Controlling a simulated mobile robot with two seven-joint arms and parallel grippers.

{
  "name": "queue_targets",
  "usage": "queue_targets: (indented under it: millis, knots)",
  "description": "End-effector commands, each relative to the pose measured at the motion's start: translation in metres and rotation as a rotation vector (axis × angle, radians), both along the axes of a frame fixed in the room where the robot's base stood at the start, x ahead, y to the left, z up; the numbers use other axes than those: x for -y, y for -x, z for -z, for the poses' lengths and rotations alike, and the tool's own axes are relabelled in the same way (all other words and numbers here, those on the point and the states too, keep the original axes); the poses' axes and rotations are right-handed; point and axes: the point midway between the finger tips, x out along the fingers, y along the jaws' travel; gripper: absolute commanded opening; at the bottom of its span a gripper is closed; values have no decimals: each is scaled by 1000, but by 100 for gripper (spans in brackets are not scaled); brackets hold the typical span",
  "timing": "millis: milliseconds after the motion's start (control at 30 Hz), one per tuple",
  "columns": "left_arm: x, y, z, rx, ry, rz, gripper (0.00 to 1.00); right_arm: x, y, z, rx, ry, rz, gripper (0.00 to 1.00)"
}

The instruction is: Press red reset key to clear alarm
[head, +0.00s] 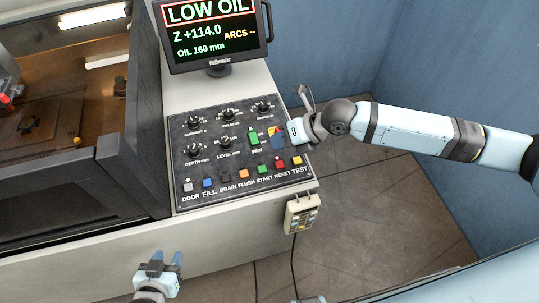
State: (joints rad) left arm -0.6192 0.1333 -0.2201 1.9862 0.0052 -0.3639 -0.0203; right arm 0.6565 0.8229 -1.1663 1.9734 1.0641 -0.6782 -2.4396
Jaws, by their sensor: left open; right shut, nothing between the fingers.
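The red reset key (281,163) is in the bottom row of the black control panel (215,155), above the RESET label, between the green START key and the yellow TEST key. My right gripper (277,131) is shut and empty. It reaches in from the right over the panel's right side, beyond the red key in the picture and apart from it. Its height above the panel is hard to tell. My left gripper (167,257) is open and empty, in front of the machine at the bottom. The monitor (213,35) reads LOW OIL in a red frame.
Other keys sit close beside the red one: green START (262,169) and yellow TEST (297,160). A green FAN switch (253,139) is near my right gripper. A small handheld pendant (301,213) hangs on the front edge. The open machine tank (60,110) is at left.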

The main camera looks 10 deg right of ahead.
Motion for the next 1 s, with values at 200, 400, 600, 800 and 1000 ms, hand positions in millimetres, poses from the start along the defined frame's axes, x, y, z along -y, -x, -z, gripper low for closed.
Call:
queue_targets:
  millis: [200, 400, 600, 800, 1000]
  knots:
    - [0, 0, -1, -1, 1, -1, 43, 16, -5, -6, 60, 71, -88, 0]
    - [0, 2, 0, -3, 1, -1, 43, 16, -5, -6, 65, 75, -94, 0]
    - [0, 3, 1, -5, 1, -2, 43, 16, -5, -5, 65, 74, -93, 0]
    - [1, 3, 7, -7, 1, -1, 43, 16, -5, 5, 64, 73, -93, 0]
    - [3, 2, 18, -8, 6, 2, 43, 16, -5, 28, 63, 74, -91, 0]
